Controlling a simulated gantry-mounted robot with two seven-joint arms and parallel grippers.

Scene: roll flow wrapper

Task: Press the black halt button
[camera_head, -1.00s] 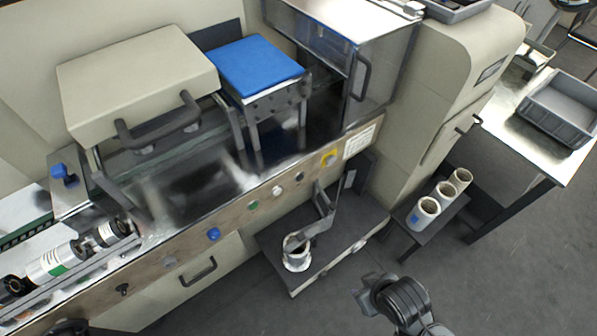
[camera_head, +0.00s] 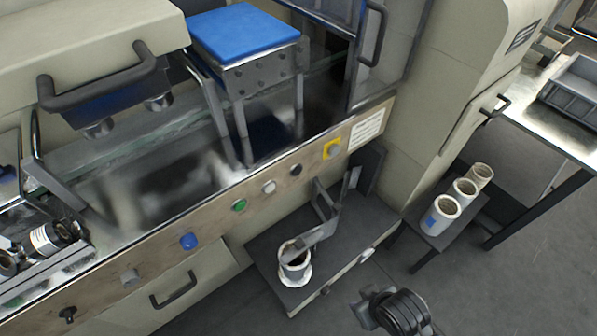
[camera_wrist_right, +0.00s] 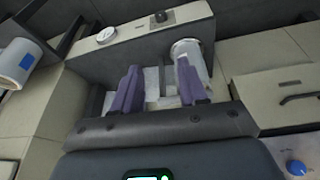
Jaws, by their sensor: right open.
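The black button (camera_head: 296,170) sits on the brown control strip (camera_head: 215,222) along the machine's front, between a white button and the yellow-backed one. My right gripper (camera_head: 362,310) is low at the bottom right in the head view, below and right of the black button and well apart from it. In the right wrist view its two purple fingers (camera_wrist_right: 158,88) are spread with nothing between them. The black button cannot be made out in that view. My left gripper is not in view.
Nearby buttons are white (camera_head: 269,187), green (camera_head: 239,205), blue (camera_head: 188,241) and yellow-backed (camera_head: 332,148). Below the strip, a low shelf (camera_head: 335,262) holds a roll (camera_head: 294,268) under a bent metal arm. White rolls (camera_head: 440,214) stand on a small bench at right. Grey floor is clear.

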